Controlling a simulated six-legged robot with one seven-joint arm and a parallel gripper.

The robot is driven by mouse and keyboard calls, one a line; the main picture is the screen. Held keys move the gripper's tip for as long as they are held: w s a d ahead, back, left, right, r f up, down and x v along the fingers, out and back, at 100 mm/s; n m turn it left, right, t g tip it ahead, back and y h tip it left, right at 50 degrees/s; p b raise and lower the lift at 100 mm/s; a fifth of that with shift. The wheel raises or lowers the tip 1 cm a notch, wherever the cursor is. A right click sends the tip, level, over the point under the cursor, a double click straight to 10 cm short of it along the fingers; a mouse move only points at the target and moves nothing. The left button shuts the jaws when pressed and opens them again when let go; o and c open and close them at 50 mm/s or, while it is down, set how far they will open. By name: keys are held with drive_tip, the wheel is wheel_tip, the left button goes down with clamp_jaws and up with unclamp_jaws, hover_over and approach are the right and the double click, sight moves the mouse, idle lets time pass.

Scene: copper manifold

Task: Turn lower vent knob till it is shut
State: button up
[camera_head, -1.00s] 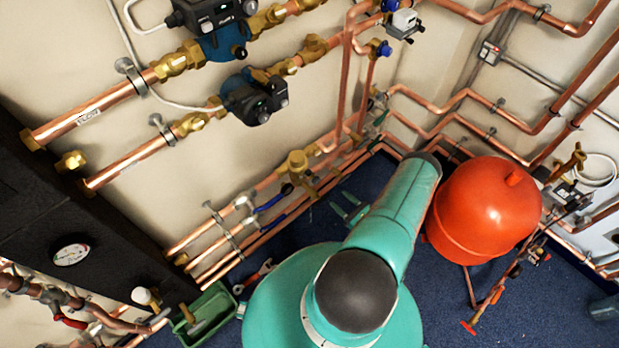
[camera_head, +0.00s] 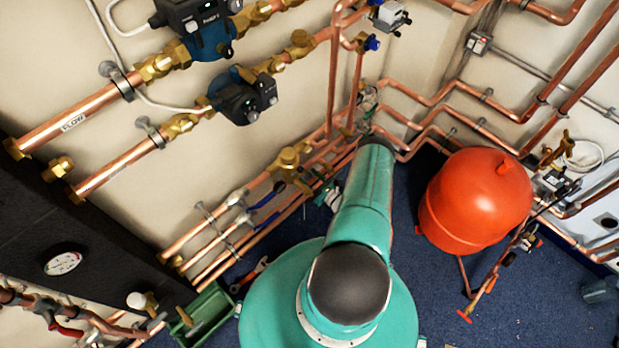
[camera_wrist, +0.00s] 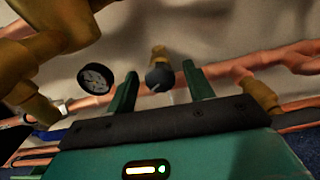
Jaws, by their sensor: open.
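In the wrist view a dark round knob (camera_wrist: 159,79) on a brass stem shows between the fingers of my gripper (camera_wrist: 160,68). It looks like the lower vent knob, but no label confirms this. My gripper is open, with one green finger on each side of the knob's outline and a gap to both. I cannot tell how far the knob is in depth. In the head view my gripper (camera_head: 328,193) is small, low by the wall pipes and partly hidden by my arm. I cannot pick out the knob there, or tell how far it is turned.
Brass fittings (camera_wrist: 42,55) crowd the left, and a copper pipe (camera_wrist: 245,66) runs behind. An orange-red tank (camera_head: 475,203) stands right of my arm. A green box (camera_head: 200,318) is at the lower left.

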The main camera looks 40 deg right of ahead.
drive_tip(key=shift+w, duration=0.3)
drive_tip(key=c, duration=1)
drive_tip(key=shift+o, duration=0.2)
